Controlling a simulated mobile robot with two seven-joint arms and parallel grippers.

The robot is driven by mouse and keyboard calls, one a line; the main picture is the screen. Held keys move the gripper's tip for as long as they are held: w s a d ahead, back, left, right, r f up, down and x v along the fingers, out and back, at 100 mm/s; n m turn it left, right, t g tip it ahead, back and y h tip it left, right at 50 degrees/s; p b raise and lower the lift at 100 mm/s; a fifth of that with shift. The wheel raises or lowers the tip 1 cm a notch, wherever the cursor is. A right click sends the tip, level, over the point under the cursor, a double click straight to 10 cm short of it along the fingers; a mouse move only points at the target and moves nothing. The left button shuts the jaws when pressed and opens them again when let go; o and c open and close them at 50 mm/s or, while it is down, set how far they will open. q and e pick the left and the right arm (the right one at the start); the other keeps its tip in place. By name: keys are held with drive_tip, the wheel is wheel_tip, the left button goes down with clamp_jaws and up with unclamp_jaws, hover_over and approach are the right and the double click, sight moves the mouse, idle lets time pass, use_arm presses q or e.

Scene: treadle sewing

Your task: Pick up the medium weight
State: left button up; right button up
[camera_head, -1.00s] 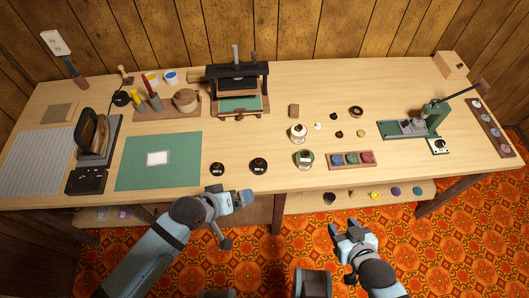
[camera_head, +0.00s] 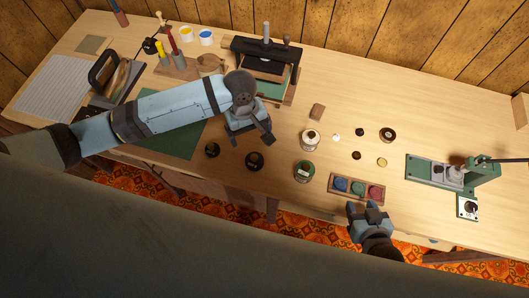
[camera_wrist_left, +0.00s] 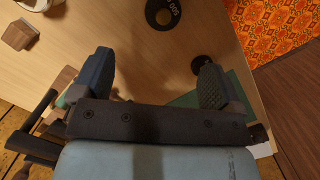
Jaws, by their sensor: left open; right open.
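Two round black weights sit on the table below my left gripper in the head view, one at the left (camera_head: 212,150) and one at the right (camera_head: 254,160). The right one appears in the left wrist view at the top (camera_wrist_left: 163,14), with a light label that seems to read 500. The left one shows there partly behind a finger (camera_wrist_left: 202,65). I cannot tell for sure which is the medium weight. My left gripper (camera_head: 251,138) is open and empty above the table, just behind the right weight. My right gripper (camera_head: 367,210) is open and empty at the front edge.
A green jar (camera_head: 304,172) and a white jar (camera_head: 310,139) stand right of the weights. A tray of coloured discs (camera_head: 333,195) lies by my right gripper. A dark press (camera_head: 265,55) stands behind my left arm, which crosses a green mat (camera_head: 170,144).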

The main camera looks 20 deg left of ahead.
sight(254, 156)
use_arm(q)
drive_tip(key=f, duration=0.7)
drive_tip(key=shift+s+d+f, duration=0.15)
drive_tip(key=shift+s+f, duration=0.15)
drive_tip(key=shift+s, duration=0.1)
drive_tip(key=shift+s+d+f, duration=0.2)
drive_tip(key=shift+f, duration=0.75)
drive_tip(key=shift+s+d+f, duration=0.15)
drive_tip(key=shift+s+f, duration=0.05)
drive_tip(key=shift+f, duration=0.75)
drive_tip(key=shift+s+d+f, duration=0.2)
drive_tip(key=shift+f, duration=0.75)
drive_tip(key=c, duration=1.2)
drive_tip(key=shift+c, duration=0.5)
drive_tip(key=shift+r, duration=0.15)
